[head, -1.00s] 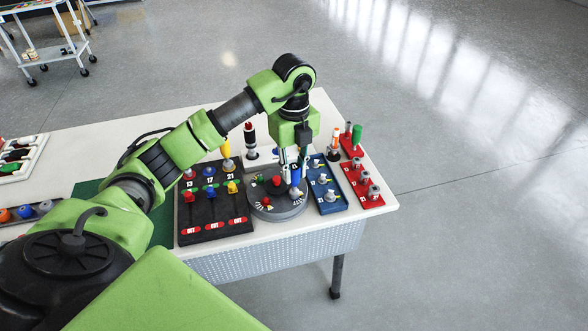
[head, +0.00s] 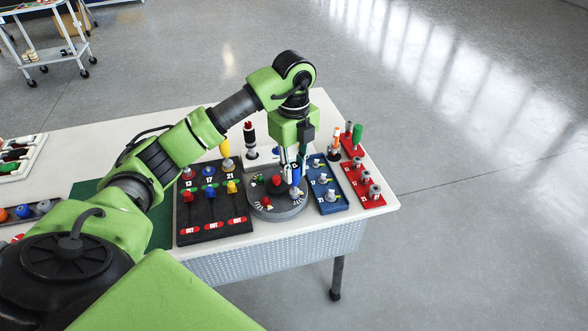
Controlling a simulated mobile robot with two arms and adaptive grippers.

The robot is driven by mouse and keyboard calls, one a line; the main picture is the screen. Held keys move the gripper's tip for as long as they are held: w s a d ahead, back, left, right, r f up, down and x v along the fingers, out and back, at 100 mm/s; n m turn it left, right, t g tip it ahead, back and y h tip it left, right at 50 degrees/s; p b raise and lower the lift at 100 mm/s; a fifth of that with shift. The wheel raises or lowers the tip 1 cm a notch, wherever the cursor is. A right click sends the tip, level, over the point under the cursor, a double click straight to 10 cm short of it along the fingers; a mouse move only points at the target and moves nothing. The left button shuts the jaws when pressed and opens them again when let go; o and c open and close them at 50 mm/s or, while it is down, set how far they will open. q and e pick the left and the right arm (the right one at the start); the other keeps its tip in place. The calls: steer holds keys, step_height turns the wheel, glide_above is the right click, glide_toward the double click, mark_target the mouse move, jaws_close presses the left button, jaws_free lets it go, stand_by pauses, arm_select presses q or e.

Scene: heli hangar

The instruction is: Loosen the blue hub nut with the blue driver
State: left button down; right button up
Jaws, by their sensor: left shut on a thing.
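My left gripper (head: 292,160) points down over the right side of the round grey hub (head: 281,212). It is shut on the blue driver (head: 296,174), which stands upright with its lower end at the hub's right part. The blue hub nut is not clearly seen; the driver and gripper cover that spot. On the hub a red nut (head: 276,180) and a green nut (head: 258,178) show to the left of the driver. My right gripper is not in view.
A black board (head: 213,222) with coloured knobs and numbers lies left of the hub. A blue tray (head: 334,206) and red trays (head: 375,202) with metal sockets lie to the right. A yellow-handled driver (head: 226,150) and a black-and-red one (head: 249,136) stand behind.

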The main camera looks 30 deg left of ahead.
arm_select(q)
steer(key=shift+r, duration=0.15)
steer(key=shift+r+p, duration=3.05)
steer(key=shift+r, duration=0.3)
